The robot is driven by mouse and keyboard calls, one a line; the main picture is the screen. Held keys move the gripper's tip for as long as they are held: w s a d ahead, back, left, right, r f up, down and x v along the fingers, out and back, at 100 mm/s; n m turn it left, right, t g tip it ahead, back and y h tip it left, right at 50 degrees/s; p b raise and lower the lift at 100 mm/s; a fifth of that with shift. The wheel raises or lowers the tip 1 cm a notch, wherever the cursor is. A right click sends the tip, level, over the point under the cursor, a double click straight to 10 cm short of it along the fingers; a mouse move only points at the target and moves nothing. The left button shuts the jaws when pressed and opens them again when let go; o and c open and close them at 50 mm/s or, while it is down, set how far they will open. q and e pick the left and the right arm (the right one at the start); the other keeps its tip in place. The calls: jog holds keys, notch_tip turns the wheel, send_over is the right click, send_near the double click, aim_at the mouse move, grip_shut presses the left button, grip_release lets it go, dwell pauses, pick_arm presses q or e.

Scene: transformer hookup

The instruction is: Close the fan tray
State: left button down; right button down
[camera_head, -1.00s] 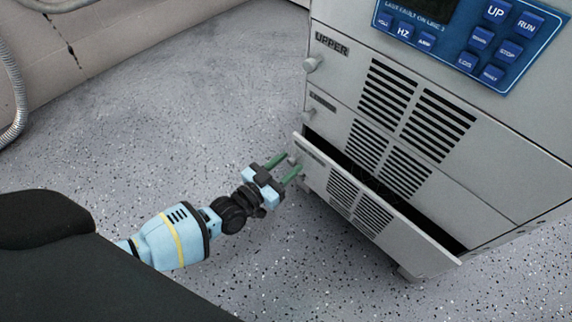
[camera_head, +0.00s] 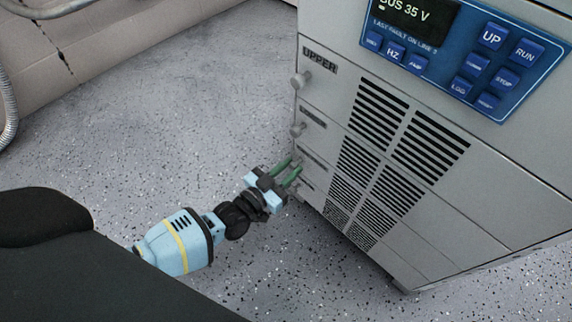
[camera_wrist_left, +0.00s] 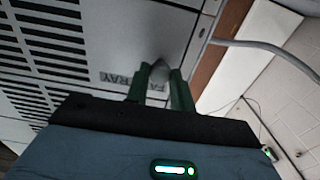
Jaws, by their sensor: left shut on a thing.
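The fan tray (camera_head: 347,224) is the low grey slotted front on the cabinet. In the head view it looks flush with the panels above it, with no dark gap. My left gripper (camera_head: 291,172) is at its left end, its green fingers shut on the tray's knob. In the left wrist view the fingers (camera_wrist_left: 160,90) sit on both sides of the grey knob (camera_wrist_left: 160,70), beside a partly hidden label ending in "TRAY" (camera_wrist_left: 125,79). My right gripper is not in view.
The grey cabinet (camera_head: 500,185) fills the right side, with a blue button panel (camera_head: 470,60) and other knobs (camera_head: 300,80) above the gripper. Speckled floor (camera_head: 170,130) is open to the left. A hose (camera_head: 8,115) runs by the wall.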

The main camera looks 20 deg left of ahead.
pick_arm(q)
jog(key=shift+w+r, duration=0.1)
jog(key=shift+w, duration=0.1)
jog(key=c, duration=1.5)
grip_release()
jog(key=shift+o, duration=1.3)
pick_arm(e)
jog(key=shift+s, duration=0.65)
pick_arm(q)
jog(key=p+v, duration=0.2)
jog(key=v, duration=0.6)
jog(key=shift+p, duration=0.35)
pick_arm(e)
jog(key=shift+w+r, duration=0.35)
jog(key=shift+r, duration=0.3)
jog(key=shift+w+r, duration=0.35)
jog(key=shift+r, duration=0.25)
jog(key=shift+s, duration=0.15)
